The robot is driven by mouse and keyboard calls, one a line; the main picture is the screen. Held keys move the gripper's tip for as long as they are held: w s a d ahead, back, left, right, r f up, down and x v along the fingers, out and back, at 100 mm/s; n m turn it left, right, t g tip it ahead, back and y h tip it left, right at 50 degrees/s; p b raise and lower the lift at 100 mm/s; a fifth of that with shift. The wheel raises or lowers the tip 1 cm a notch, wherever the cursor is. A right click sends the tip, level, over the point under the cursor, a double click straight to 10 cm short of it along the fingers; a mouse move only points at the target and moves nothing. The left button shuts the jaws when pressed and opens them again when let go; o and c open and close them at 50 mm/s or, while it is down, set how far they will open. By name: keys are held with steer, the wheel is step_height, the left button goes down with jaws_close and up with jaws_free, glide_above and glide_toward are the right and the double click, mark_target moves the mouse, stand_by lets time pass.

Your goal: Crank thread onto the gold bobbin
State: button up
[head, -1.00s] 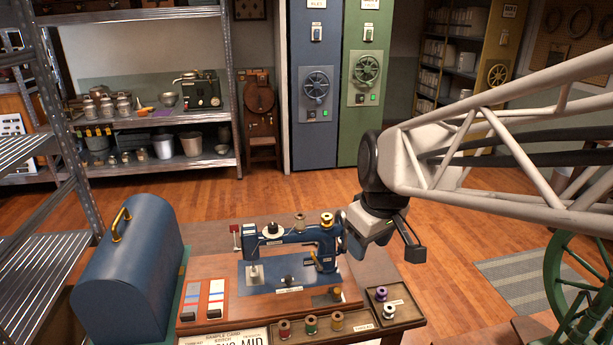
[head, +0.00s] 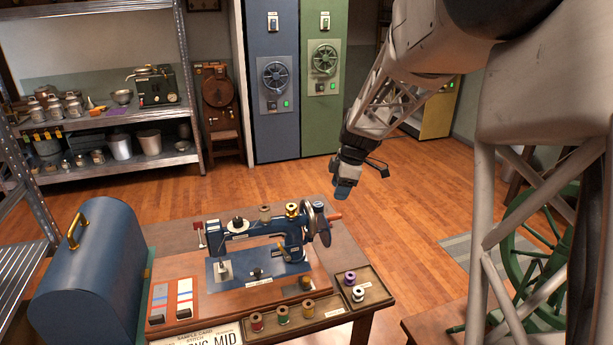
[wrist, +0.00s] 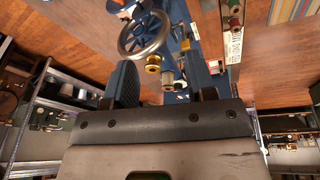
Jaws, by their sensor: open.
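The blue sewing machine (head: 250,243) stands on the wooden table. Its handwheel (head: 308,224), with an orange-brown crank handle (head: 334,216), is at its right end. A gold bobbin (head: 292,209) sits on top of the machine by the wheel. My gripper (head: 343,191) is in the air above and right of the handwheel, apart from it. In the wrist view, my gripper (wrist: 162,78) has its fingers spread, with nothing held between them. The handwheel (wrist: 144,35) shows beyond the fingers, with a gold bobbin-like part (wrist: 153,64) beside it.
A tray (head: 340,308) on the table's front right holds several thread spools. A blue domed case (head: 85,270) stands at the left. A sample card (head: 205,335) lies at the front. A green spoked wheel (head: 535,240) is at the right. Floor behind the table is clear.

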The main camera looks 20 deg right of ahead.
mark_target(338, 214)
steer(key=w+d+f+n, duration=0.3)
steer(key=w+d+f, duration=0.3)
steer(key=shift+w+d+f+y, duration=0.2)
steer(key=shift+w+d+y, duration=0.05)
steer(key=shift+w+y, duration=0.15)
steer(key=shift+f, duration=0.15)
steer(key=shift+x, duration=4.75)
steer(key=shift+f, duration=0.1)
steer(key=c, duration=0.8)
steer(key=shift+o, duration=0.2)
